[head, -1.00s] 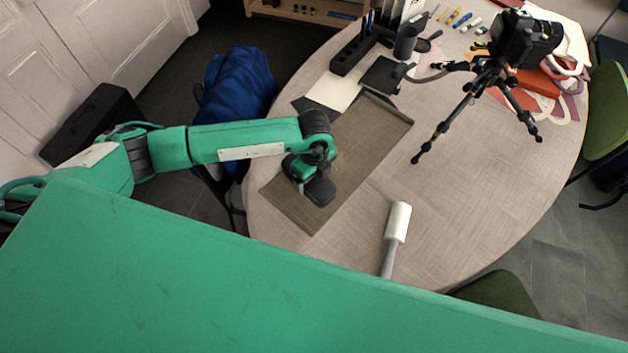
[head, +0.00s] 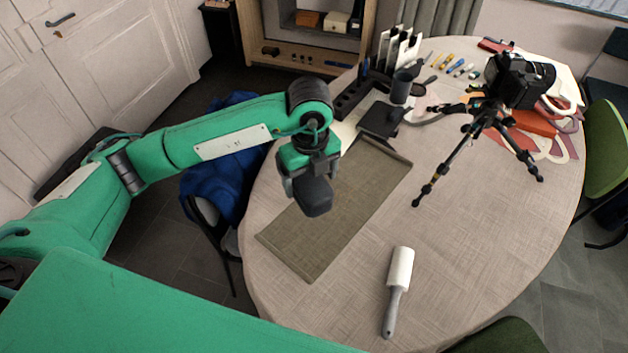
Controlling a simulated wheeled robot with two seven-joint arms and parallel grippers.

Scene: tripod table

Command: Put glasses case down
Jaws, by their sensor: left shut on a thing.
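My left gripper (head: 309,180) points down over the left part of the table. It is shut on the dark grey glasses case (head: 314,197), whose lower part shows beneath the fingers. The case appears to be above the olive-brown mat (head: 330,233); any gap between them is hard to judge from this view. My right gripper is not in view.
A white lint roller (head: 399,270) lies on the round table (head: 460,250) right of the mat. A camera on a tripod (head: 490,115) stands at the right. A black organiser (head: 355,97) and dark cup (head: 401,86) stand behind. The table's middle is clear.

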